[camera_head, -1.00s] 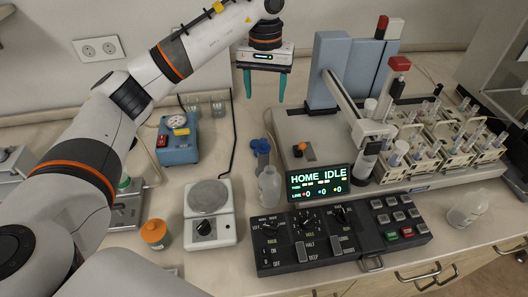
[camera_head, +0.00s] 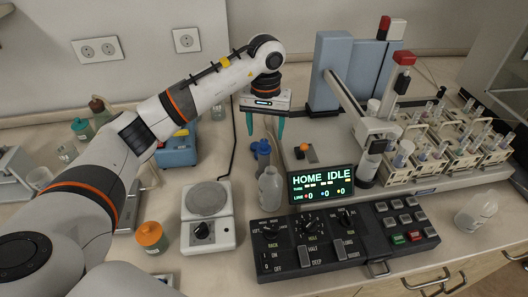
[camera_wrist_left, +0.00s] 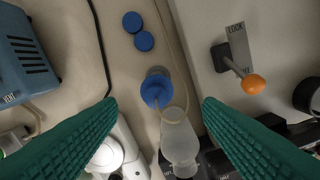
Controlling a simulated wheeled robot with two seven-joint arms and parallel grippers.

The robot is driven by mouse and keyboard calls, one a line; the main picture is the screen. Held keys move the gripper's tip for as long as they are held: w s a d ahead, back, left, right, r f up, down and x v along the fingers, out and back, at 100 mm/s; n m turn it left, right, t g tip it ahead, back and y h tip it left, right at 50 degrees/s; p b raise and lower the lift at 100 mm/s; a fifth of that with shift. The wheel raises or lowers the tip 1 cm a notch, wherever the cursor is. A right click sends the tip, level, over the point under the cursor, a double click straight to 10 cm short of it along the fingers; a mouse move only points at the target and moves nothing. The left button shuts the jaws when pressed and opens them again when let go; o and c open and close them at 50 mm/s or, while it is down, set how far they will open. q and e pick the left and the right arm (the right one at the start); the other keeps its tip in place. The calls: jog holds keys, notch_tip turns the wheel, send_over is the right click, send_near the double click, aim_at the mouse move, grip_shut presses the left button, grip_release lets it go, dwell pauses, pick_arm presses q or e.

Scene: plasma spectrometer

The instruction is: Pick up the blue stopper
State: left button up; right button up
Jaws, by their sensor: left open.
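My left gripper (camera_head: 265,136) is open and empty, pointing down above the bench. Its two green fingers also show in the lower corners of the left wrist view (camera_wrist_left: 160,112). A round blue top (camera_wrist_left: 157,92) with a thin pale tube across it lies between and beyond the fingers in that view; it shows in the head view (camera_head: 262,148) just below the fingertips. Two small blue discs (camera_wrist_left: 132,22) (camera_wrist_left: 144,41) lie on the bench farther off. Which blue piece is the stopper I cannot tell for certain. My right gripper is out of view.
A translucent bottle (camera_head: 270,187) stands close in front of the blue top. The display (camera_head: 321,184) and the grey machine base (camera_head: 330,142) are to the right. A white balance (camera_head: 208,216) and a blue device (camera_head: 177,149) are left. A dark cable (camera_wrist_left: 100,45) runs nearby.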

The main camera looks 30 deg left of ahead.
aim_at(264, 141)
pick_arm(q)
jog(key=shift+f+p, duration=0.3)
jog(key=shift+f, duration=0.1)
jog(key=f, duration=0.1)
jog(key=f+p, duration=0.1)
jog(key=f, duration=0.1)
jog(key=shift+a+f+p, duration=0.2)
jog(key=shift+f+p, duration=0.05)
jog(key=shift+p, duration=0.05)
jog(key=shift+f, duration=0.4)
jog(key=shift+c, duration=0.2)
jog(key=c, duration=1)
jog(key=shift+c, duration=0.2)
jog(key=shift+r, duration=0.15)
